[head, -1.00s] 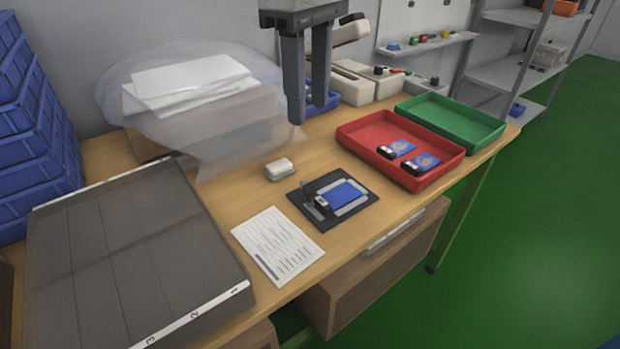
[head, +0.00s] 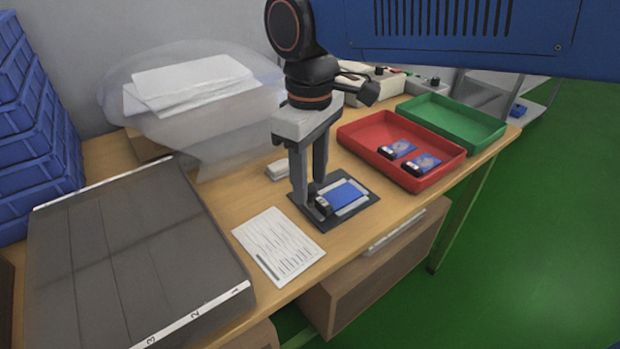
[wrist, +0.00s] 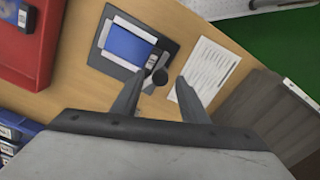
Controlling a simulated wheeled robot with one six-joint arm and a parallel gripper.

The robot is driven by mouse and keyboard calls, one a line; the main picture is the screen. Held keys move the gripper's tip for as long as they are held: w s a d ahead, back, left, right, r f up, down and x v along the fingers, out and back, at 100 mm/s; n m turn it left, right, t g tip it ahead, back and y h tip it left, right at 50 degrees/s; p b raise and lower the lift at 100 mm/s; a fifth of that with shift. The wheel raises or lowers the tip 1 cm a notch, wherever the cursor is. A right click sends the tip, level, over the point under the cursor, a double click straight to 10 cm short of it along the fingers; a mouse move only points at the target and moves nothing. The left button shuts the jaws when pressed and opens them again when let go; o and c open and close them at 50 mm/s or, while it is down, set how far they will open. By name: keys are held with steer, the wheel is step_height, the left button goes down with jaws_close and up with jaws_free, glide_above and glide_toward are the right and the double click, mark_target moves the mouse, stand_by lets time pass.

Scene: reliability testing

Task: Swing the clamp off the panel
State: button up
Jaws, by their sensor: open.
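A small blue panel (head: 346,194) lies on a dark fixture plate (head: 362,208) on the bench. It also shows in the wrist view as a blue panel (wrist: 124,45). A black clamp (head: 323,206) sits at the panel's left end, partly hidden by my fingers. In the wrist view the clamp's round black knob (wrist: 160,76) lies between my fingertips, by the panel's edge. My gripper (head: 311,193) points down over the clamp. In the wrist view my gripper (wrist: 158,86) is open, one finger on each side of the knob. I cannot tell whether a finger touches it.
A red tray (head: 365,133) holds two units; a green tray (head: 470,115) stands behind it. A printed sheet (head: 278,245) lies left of the fixture. A white block (head: 277,169) is behind my gripper. A grey numbered rack (head: 120,260) fills the left.

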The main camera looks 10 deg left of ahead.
steer(key=shift+f, duration=0.3)
jaws_close()
